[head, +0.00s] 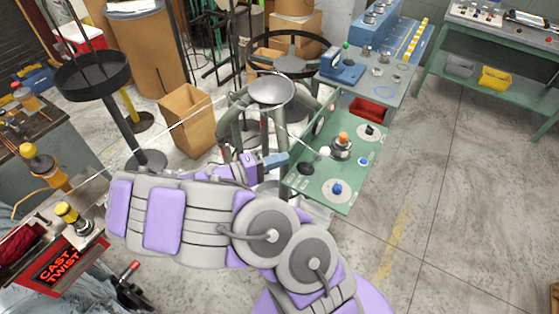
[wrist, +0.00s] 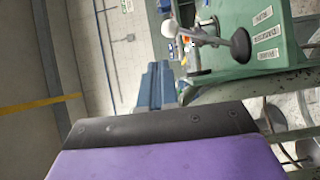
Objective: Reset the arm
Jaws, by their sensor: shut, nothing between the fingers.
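My arm, purple and grey, reaches across the head view. My gripper (head: 273,160) is at its far end, just left of the green control panel (head: 328,190). In the wrist view my gripper (wrist: 156,84) shows as blue-grey fingers, shut with nothing between them. A lever with a white ball knob (head: 324,152) and a black base stands on the panel, close to the right of the gripper. The white knob (wrist: 168,28) also shows in the wrist view, above and apart from the fingers. Part of the gripper is hidden by the purple wrist cover.
The panel also has an orange-topped post (head: 343,139) and a blue knob (head: 337,188). The floor (head: 470,210) at right is clear.

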